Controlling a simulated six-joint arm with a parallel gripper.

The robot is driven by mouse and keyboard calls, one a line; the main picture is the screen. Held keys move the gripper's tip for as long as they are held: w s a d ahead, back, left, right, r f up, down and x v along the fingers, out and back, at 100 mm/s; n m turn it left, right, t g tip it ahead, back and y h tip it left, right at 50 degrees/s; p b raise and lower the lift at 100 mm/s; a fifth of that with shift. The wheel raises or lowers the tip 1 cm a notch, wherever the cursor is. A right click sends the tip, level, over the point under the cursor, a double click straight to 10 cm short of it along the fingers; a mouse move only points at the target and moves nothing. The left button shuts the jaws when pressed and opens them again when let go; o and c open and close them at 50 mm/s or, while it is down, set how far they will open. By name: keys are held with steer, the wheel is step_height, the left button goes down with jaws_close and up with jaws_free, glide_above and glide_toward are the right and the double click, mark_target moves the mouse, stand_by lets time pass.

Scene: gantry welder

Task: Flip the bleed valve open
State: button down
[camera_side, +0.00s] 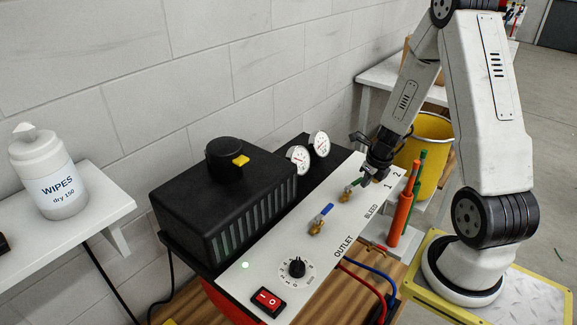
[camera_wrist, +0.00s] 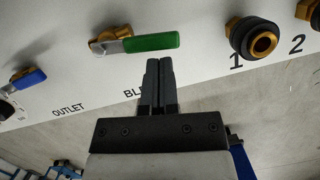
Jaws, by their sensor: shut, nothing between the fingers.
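The bleed valve (camera_wrist: 110,42) is a brass fitting above the partly covered "BLEED" label on the white panel. Its green lever (camera_wrist: 152,43) points right, along the panel, in the wrist view. In the side view the green lever (camera_side: 357,182) is small and partly hidden by my gripper (camera_side: 368,178). In the wrist view my gripper (camera_wrist: 158,65) is shut and empty, its fingertips just below the right half of the green lever. I cannot tell whether they touch it.
The outlet valve with a blue lever (camera_wrist: 28,79) is left of the bleed valve; brass port 1 (camera_wrist: 256,40) is to the right. A black box (camera_side: 225,205), two gauges (camera_side: 318,144) and a dial (camera_side: 297,267) share the machine. A yellow bucket (camera_side: 428,145) stands behind.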

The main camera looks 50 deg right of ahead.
stand_by(0.3)
steer(key=shift+w+d+n+y, duration=0.15)
steer(key=shift+w+d+n, duration=0.05)
steer(key=shift+w+n, duration=0.45)
steer(key=shift+w+d+n+y, duration=0.2)
steer(key=shift+w+n, duration=0.25)
steer(key=shift+n, duration=0.3)
steer(key=shift+r, duration=0.1)
steer(key=shift+a, duration=0.1)
steer(key=shift+s+a, duration=0.45)
steer(key=shift+s, duration=0.2)
steer(key=shift+s, duration=0.15)
steer(key=shift+s, duration=1.95)
steer(key=v, duration=1)
steer(key=shift+w+a, duration=0.1)
